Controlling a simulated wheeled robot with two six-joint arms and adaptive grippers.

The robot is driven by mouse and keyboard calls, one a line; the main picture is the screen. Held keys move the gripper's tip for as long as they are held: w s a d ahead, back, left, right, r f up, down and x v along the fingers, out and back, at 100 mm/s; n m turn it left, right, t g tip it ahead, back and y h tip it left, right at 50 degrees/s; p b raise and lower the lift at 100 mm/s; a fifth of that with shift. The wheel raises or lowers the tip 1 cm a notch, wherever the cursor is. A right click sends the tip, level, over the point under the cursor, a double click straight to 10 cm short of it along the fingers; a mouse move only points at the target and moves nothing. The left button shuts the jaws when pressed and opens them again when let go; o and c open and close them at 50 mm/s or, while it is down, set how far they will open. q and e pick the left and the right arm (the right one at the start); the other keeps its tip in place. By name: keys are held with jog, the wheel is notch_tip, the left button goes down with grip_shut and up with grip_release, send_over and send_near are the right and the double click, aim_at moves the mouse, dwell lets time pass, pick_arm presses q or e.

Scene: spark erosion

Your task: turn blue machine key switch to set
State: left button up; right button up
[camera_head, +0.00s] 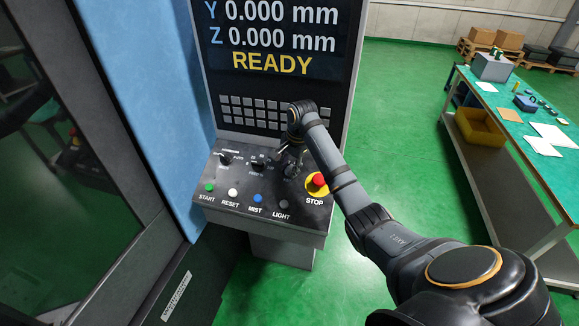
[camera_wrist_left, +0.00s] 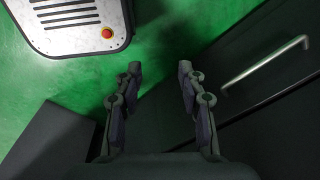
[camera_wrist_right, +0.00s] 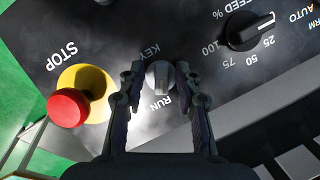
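The key switch (camera_wrist_right: 160,77) is a round silver knob on the black control panel, with KEY and RUN lettered beside it in the right wrist view. Its grey grip points toward RUN. No SET lettering is readable. My right gripper (camera_wrist_right: 160,70) is open, with one fingertip on each side of the switch and a small gap showing on both sides. In the head view my right gripper (camera_head: 290,158) is over the right part of the panel and largely hides the switch. My left gripper (camera_wrist_left: 160,68) is open and empty, away from the panel, and out of the head view.
The red STOP button (camera_wrist_right: 69,107) on its yellow base is close beside my right gripper. The feed dial (camera_wrist_right: 247,31) is on the other side. A row of buttons with MIST (camera_head: 258,197) lies in front. A green-topped table (camera_head: 520,120) stands at the right.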

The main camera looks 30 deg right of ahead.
jog(key=shift+w+f, duration=0.1)
jog(key=shift+c, duration=1.2)
grip_shut()
jog(key=shift+n, duration=0.3)
jog(key=shift+w+n+g, duration=0.1)
jog(key=shift+n+g, duration=0.2)
jog(key=shift+n, duration=0.3)
jog(key=n+g, duration=0.1)
jog(key=n, duration=0.1)
jog(key=n+h, duration=0.1)
jog(key=n, duration=0.1)
jog(key=shift+n+g, duration=0.4)
pick_arm(q)
jog(key=shift+w+d+r, duration=0.1)
jog(key=shift+w, duration=1.25)
pick_arm(e)
jog(key=shift+n+g+h, duration=0.4)
jog(key=shift+n+h, duration=0.5)
jog(key=shift+n, duration=1.2)
